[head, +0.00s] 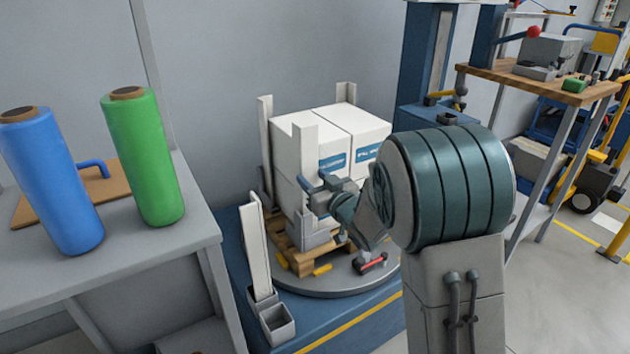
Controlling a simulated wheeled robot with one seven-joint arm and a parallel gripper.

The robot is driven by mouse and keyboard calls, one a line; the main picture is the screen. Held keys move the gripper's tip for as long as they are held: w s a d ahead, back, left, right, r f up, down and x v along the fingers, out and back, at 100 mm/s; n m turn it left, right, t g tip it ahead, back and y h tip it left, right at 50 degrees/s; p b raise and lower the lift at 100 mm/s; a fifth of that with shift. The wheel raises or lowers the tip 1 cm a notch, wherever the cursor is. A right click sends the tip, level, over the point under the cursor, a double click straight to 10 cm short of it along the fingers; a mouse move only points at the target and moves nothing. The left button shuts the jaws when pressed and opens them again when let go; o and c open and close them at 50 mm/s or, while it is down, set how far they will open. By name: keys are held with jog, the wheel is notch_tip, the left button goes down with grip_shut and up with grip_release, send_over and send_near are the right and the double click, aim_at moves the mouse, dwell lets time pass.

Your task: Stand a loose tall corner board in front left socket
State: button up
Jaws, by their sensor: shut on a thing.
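A white corner board (304,150) stands about upright at the near corner of the stacked white boxes (362,128). My gripper (314,188) is shut on this board at about mid-height, reaching in from the right. The board's lower end is near a grey block at the pallet's near corner; I cannot tell whether it sits in a socket. Another white board (257,250) stands, slightly tilted, in a grey two-part holder (277,324) at the front left. Further boards stand at the back left (265,140) and back right (346,92) of the load.
The boxes stand on a wooden pallet (302,260) on a round turntable (320,287). A red-handled tool (371,262) lies on its rim. A grey table (150,258) with blue (52,180) and green (143,158) rolls is at left. A wooden-topped bench (540,86) stands right.

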jog(key=o, duration=1)
jog(key=shift+r, duration=0.1)
jog(key=shift+r+p, duration=0.2)
jog(key=shift+p, duration=0.25)
jog(key=s+d+f+m+g+h+p, duration=0.1)
jog(key=s+d+f+m+g+h, duration=0.1)
jog(key=s+d+h, duration=0.45)
jog(key=s+d+f+m+g+h+p, duration=0.1)
jog(key=s+d+f+m+g+h, duration=0.2)
jog(key=s+d, duration=0.65)
jog(key=s+d+m+g, duration=0.1)
jog(key=s+g, duration=0.7)
jog(key=s, duration=1)
jog(key=shift+d+m+g, duration=0.3)
jog(key=shift+d+g, duration=0.1)
jog(key=shift+d, duration=0.05)
